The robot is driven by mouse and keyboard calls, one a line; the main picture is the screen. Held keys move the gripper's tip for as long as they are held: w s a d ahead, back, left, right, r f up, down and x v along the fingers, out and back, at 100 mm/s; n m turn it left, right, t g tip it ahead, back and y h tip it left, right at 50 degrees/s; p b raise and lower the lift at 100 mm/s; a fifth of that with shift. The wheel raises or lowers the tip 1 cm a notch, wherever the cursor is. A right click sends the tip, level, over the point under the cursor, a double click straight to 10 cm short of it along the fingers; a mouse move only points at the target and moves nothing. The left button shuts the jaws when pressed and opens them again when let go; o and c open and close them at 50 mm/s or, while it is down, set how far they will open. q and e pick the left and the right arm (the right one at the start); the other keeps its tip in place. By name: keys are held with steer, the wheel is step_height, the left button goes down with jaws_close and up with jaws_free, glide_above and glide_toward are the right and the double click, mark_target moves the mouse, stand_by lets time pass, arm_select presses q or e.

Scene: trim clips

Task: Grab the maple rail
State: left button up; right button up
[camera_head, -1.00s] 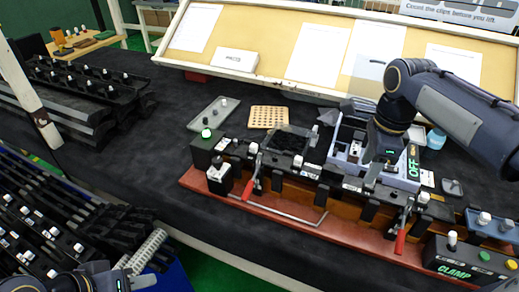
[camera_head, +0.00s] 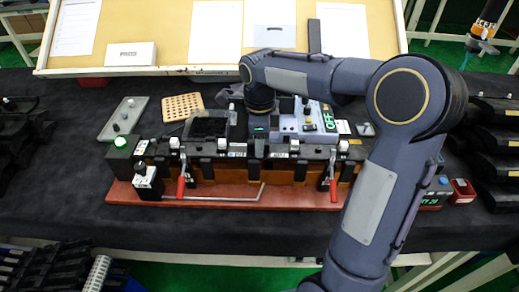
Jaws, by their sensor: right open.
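An orange-brown wooden rail (camera_head: 280,176), likely the maple rail, lies lengthwise in the clamp fixture on the table. Black blocks and clips cover parts of it. The fixture's red base board (camera_head: 225,198) lies under it. Two red-handled toggle clamps, a left one (camera_head: 181,186) and a right one (camera_head: 333,188), stand at its front. My right gripper (camera_head: 258,152) points down at the middle of the fixture, over the rail's back side. Its fingertips are small and dark, and I cannot tell whether they touch anything. My left gripper is out of view.
A grey-blue box with an OFF display (camera_head: 305,125) stands behind the rail. A grey tray (camera_head: 124,118) and a perforated tan board (camera_head: 183,106) lie behind left. Dark stacked parts (camera_head: 495,140) stand at right. Dark table cloth (camera_head: 60,190) is clear at front left.

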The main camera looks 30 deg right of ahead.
jaws_close()
steer(key=shift+r, duration=0.1)
